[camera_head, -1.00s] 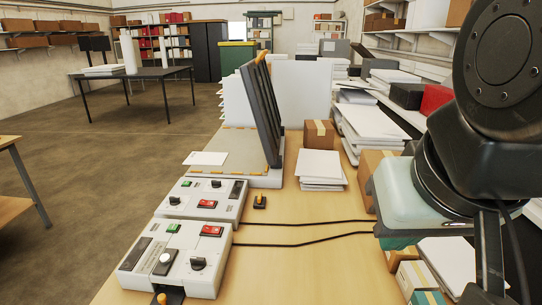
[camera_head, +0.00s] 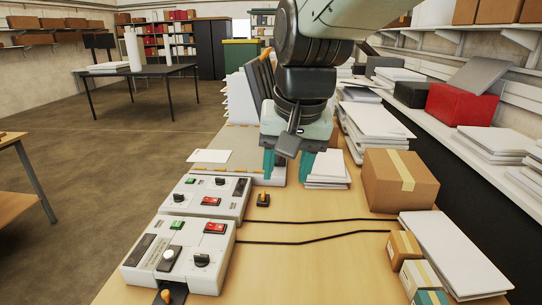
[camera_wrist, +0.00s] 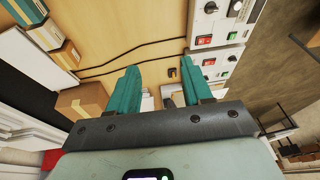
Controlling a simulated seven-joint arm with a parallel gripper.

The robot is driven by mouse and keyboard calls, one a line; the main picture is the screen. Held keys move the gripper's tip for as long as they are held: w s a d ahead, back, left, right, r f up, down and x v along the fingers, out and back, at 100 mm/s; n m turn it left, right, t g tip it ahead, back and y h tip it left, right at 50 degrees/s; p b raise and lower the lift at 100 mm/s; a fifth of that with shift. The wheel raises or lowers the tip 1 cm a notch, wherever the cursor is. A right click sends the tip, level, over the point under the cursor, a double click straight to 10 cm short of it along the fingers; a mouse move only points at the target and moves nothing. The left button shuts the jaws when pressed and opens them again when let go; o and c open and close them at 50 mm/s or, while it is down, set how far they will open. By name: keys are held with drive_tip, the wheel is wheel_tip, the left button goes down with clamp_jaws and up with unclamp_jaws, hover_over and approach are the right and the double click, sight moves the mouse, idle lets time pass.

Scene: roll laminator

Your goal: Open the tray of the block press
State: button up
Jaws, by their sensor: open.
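My gripper (camera_head: 288,165) hangs over the wooden bench with its teal fingers pointing down, apart and empty. It is beyond the control boxes, in front of the press with the upright dark panel (camera_head: 266,75). The wrist view shows both fingers (camera_wrist: 160,68) with nothing between them. The near control box (camera_head: 178,255) and the far control box (camera_head: 205,198) have knobs and green and red switches. A dark piece with an orange knob (camera_head: 166,296) sticks out at the near box's front. Which part is the block press tray, I cannot tell; my gripper hides part of the press.
A small black piece with an orange top (camera_head: 263,200) sits on the bench beside the boxes. Black cables (camera_head: 310,240) cross to the right. A cardboard box (camera_head: 400,180) and paper stacks (camera_head: 455,255) line the right side. The bench middle is clear.

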drive_tip(key=w+a+f+g, duration=0.1)
drive_tip(key=w+a+f, duration=0.35)
drive_tip(key=a, duration=0.35)
drive_tip(key=g+h, duration=0.1)
drive_tip(key=g, duration=0.1)
hover_over(165, 292)
wheel_tip(165, 292, down, 25)
drive_tip(key=shift+n, duration=0.4)
wheel_tip(165, 292, down, 10)
drive_tip(key=shift+f, duration=0.15)
clamp_jaws()
